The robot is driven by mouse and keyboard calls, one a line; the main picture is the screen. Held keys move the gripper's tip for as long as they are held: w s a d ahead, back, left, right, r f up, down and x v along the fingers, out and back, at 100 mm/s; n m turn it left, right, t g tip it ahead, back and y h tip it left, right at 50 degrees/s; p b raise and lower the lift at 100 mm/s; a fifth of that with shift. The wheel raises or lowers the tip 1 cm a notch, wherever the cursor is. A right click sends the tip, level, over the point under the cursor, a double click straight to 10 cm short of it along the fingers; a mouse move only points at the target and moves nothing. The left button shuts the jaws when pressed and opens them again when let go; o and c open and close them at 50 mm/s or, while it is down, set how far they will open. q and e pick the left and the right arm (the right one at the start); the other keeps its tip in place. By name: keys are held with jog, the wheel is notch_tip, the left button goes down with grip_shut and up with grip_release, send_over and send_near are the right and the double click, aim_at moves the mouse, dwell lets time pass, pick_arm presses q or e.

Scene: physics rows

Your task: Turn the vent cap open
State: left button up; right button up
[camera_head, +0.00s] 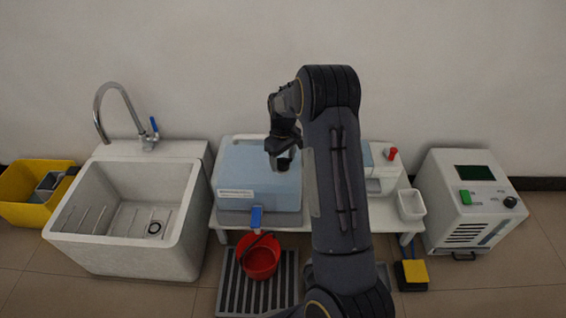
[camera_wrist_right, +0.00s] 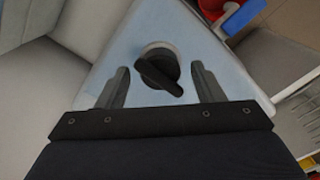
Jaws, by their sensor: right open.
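The vent cap (camera_wrist_right: 160,68) is a dark round knob with a raised black bar across it, on top of the light-blue tank (camera_wrist_right: 115,45). The bar lies slantwise in the right wrist view. My right gripper (camera_wrist_right: 160,77) is open, with one finger on each side of the cap and a visible gap to it. In the head view my right gripper (camera_head: 283,155) is over the top of the blue tank (camera_head: 250,178) and largely hides the cap. How far the fingertips are above the tank is hard to tell. My left gripper is not in view.
The tank stands on a white bench (camera_head: 223,217) between a sink (camera_head: 185,235) and a grey machine with a green screen (camera_head: 465,215). A blue tap handle (camera_head: 257,215) sticks out in front, above a red bucket (camera_head: 260,262). A white cup (camera_head: 411,205) is at the bench's right.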

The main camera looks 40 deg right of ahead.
jog(key=shift+f, duration=0.3)
jog(key=c, duration=1)
jog(key=shift+o, duration=0.2)
